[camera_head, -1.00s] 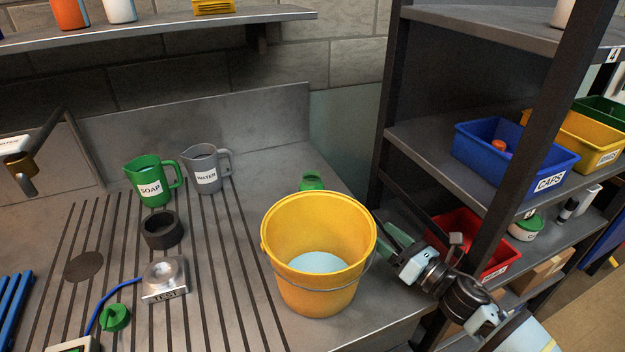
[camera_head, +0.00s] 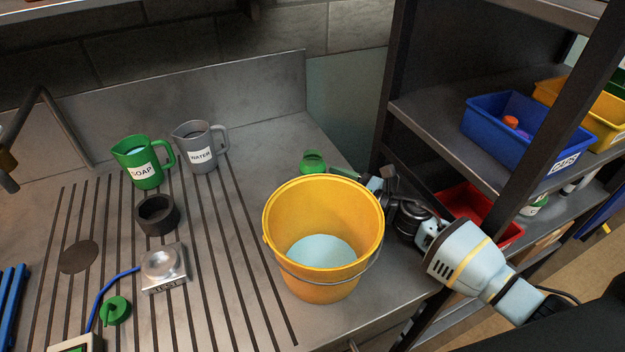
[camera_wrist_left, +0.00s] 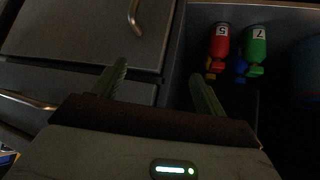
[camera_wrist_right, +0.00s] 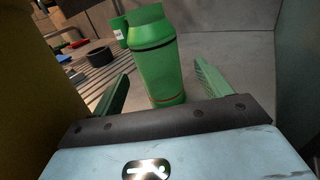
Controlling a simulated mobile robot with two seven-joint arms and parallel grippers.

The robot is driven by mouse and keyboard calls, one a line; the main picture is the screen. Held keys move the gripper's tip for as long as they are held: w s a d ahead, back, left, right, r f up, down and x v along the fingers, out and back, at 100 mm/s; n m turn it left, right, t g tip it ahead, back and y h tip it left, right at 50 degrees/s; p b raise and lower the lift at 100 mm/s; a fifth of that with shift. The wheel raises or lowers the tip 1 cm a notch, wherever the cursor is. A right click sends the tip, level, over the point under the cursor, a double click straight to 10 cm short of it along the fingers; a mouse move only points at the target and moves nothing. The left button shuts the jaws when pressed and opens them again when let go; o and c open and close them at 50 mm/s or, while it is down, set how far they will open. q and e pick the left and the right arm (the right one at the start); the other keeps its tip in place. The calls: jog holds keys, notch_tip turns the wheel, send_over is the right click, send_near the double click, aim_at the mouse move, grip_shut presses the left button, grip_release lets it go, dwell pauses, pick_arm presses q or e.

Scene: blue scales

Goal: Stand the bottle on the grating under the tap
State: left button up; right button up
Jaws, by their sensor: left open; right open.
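The green bottle (camera_head: 313,160) stands on the steel counter behind the yellow bucket, which hides its lower part. In the right wrist view the bottle (camera_wrist_right: 158,70) is upright between my right gripper's fingers (camera_wrist_right: 160,82), with visible gaps and no clear contact. My right gripper (camera_head: 345,173) is open, just right of the bottle and partly hidden by the bucket. The tap (camera_head: 25,120) is at the left edge, partly cut off. The slotted grating (camera_head: 205,270) covers the counter's left and middle. My left gripper (camera_wrist_left: 158,85) is open and empty, away from the counter top.
The yellow bucket (camera_head: 322,285) stands close in front of the bottle. A soap jug (camera_head: 142,165), water jug (camera_head: 199,148), black ring (camera_head: 157,215) and test device (camera_head: 163,268) occupy the slotted area. A shelf rack (camera_head: 430,115) stands right. Numbered bottles (camera_wrist_left: 238,45) show in the left wrist view.

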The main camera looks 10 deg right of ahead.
jog(key=shift+x, duration=2.75)
pick_arm(q)
jog(key=shift+s+f, duration=0.1)
pick_arm(e)
jog(key=shift+r, duration=0.1)
